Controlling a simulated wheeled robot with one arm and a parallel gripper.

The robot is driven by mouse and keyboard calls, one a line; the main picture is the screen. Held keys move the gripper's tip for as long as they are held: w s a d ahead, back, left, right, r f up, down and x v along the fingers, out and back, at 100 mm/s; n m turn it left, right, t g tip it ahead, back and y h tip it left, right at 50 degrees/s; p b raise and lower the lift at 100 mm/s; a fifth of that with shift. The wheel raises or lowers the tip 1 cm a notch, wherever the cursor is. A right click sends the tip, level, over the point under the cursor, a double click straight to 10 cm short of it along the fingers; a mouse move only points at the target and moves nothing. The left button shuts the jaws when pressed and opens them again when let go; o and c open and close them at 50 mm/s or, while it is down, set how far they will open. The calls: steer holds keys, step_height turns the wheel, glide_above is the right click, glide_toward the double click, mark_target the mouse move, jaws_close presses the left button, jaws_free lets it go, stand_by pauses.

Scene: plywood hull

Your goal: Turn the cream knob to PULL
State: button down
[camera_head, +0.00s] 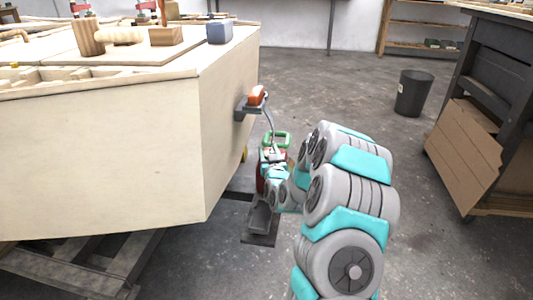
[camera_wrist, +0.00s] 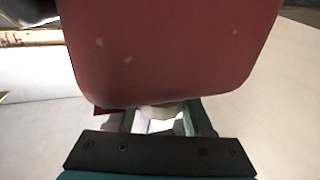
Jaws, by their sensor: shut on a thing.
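The cream knob (camera_wrist: 162,111) shows only as a small pale piece in the wrist view, just under the lower edge of a worn red body (camera_wrist: 165,50). My gripper (camera_wrist: 160,122) is shut on the knob, with a finger at each side of it. The red body hides most of the knob and the fingertips. No PULL mark can be read, and I cannot tell which way the knob points. In the head view my arm reaches to a small red and green device beside the hull (camera_head: 110,160); the knob cannot be made out there.
An orange-topped part (camera_head: 257,96) on a dark bracket juts from the hull's end, with a hose hanging down. Wooden blocks and a blue block (camera_head: 220,32) lie on the hull top. A black bin (camera_head: 413,93) and a dark workbench (camera_head: 490,100) stand right. Floor between is clear.

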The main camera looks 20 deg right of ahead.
steer(key=m+h+p, duration=0.1)
steer(key=m+g+h+p, duration=0.1)
steer(key=h, duration=0.1)
steer(key=m+g+h+p, duration=0.1)
steer(key=h+p, duration=0.1)
steer(key=shift+s+d+r+m, duration=0.1)
steer(key=shift+d+r+m, duration=0.2)
steer(key=shift+m, duration=0.1)
steer(key=shift+s+d+f+m+g+h+p, duration=0.1)
steer(key=shift+d+m+g+h+p, duration=0.05)
steer(key=shift+m+g+h+p, duration=0.6)
steer(key=shift+s+d+m+g+h+p, duration=0.1)
steer(key=shift+m+g+h+p, duration=0.45)
steer(key=shift+h, duration=0.4)
steer(key=shift+d+g, duration=0.1)
steer(key=shift+g, duration=0.3)
steer(key=shift+c, duration=1.5)
jaws_free()
steer(key=shift+f, duration=0.1)
steer(key=shift+s, duration=0.15)
steer(key=v, duration=0.7)
steer(key=shift+a+f, duration=0.15)
steer(key=shift+a, duration=0.1)
steer(key=shift+s+a, duration=0.1)
steer(key=shift+s, duration=0.1)
